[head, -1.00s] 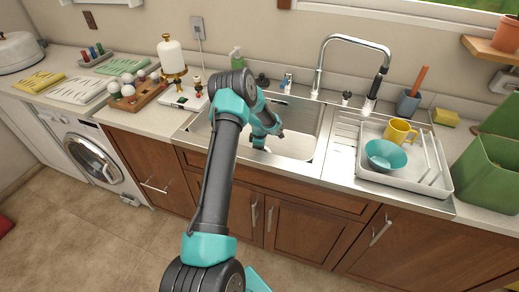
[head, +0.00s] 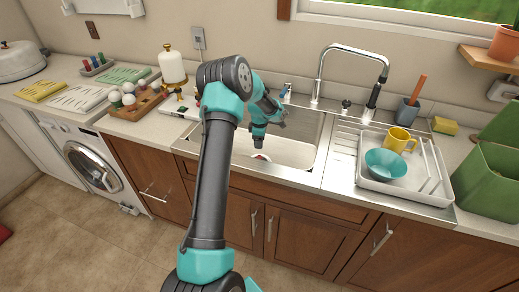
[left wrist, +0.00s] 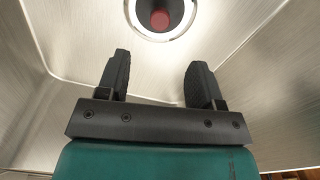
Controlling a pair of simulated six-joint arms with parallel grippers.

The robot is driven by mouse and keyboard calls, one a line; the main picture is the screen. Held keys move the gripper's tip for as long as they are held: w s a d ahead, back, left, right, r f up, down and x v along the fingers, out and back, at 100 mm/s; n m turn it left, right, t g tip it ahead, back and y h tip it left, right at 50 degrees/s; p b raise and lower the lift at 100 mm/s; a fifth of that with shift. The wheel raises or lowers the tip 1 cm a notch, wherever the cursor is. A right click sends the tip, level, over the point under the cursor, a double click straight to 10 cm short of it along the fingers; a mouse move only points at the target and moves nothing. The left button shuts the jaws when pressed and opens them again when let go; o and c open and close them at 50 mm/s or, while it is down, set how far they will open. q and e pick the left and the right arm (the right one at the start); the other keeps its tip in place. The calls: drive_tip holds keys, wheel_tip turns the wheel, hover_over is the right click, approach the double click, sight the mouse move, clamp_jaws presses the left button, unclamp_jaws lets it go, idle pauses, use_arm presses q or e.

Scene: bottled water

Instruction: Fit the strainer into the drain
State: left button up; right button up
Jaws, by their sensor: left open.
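The drain (left wrist: 190,14) is a bright metal ring around a dark opening in the sink floor, cut off by the top edge of the left wrist view. A dark red round knob (left wrist: 160,20), which looks like the strainer's, shows inside the ring. The rest of the strainer is dark or out of frame, and I cannot tell how it sits. In the head view a small red spot (head: 261,157) shows at the drain, just under my left gripper (head: 259,143). That gripper points down into the basin, its two black fingers (left wrist: 160,62) apart, with nothing between them.
The steel sink basin (head: 297,152) has walls close around my left gripper. A tall faucet (head: 350,45) stands behind it. To the right is a white dish tray (head: 420,190) with a teal bowl (head: 386,163) and a yellow mug (head: 399,139).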

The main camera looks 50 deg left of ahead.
use_arm(q)
wheel_tip(320, 180, up, 6)
drive_tip(key=shift+r, duration=0.1)
idle(0.4)
